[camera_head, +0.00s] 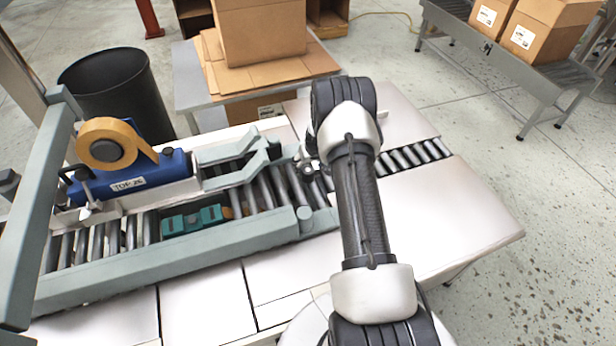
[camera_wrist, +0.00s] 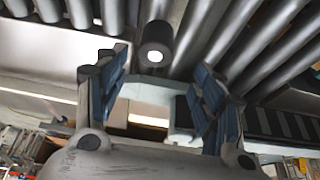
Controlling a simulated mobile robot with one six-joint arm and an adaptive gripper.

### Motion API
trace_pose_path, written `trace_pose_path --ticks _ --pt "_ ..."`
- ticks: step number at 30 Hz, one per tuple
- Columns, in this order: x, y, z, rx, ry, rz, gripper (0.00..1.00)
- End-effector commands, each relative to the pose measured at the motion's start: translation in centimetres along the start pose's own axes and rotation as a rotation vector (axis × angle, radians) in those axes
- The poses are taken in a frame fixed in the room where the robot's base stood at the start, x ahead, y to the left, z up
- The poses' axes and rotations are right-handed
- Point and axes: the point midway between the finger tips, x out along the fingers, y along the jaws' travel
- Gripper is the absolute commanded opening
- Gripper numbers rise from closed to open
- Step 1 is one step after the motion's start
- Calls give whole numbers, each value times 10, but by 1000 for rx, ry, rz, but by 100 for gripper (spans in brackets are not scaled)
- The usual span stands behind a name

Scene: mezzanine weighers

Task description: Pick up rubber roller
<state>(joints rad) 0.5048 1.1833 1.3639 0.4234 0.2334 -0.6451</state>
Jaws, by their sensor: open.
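The rubber roller (camera_wrist: 154,42) shows in the wrist view as a dark cylinder, seen end-on with a pale centre in its end face. It lies ahead of my gripper (camera_wrist: 161,68), roughly between the lines of its two fingers. The blue-padded fingers are spread apart and hold nothing. I cannot tell how far the roller is from the fingertips. In the head view my arm reaches over the conveyor's right part and mostly hides my gripper; I cannot pick out the rubber roller there.
Metal conveyor rollers (camera_wrist: 275,40) surround it closely. A grey rail (camera_head: 180,262) edges the conveyor, with a blue tape machine (camera_head: 130,180) and teal part (camera_head: 193,220) at left. A black bin (camera_head: 115,90) and cardboard box (camera_head: 262,32) stand behind. Bare tabletop (camera_head: 455,215) lies right.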

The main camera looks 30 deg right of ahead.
Motion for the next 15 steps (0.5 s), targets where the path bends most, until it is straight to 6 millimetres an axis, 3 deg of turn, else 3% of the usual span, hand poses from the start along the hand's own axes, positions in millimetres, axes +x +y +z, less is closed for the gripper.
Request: trace_pose_path --ticks 3,8,15 --pt "16 0 0 -2 1 0 62" --pt "24 1 0 -1 1 0 62" --pt "60 7 4 -1 0 0 62"
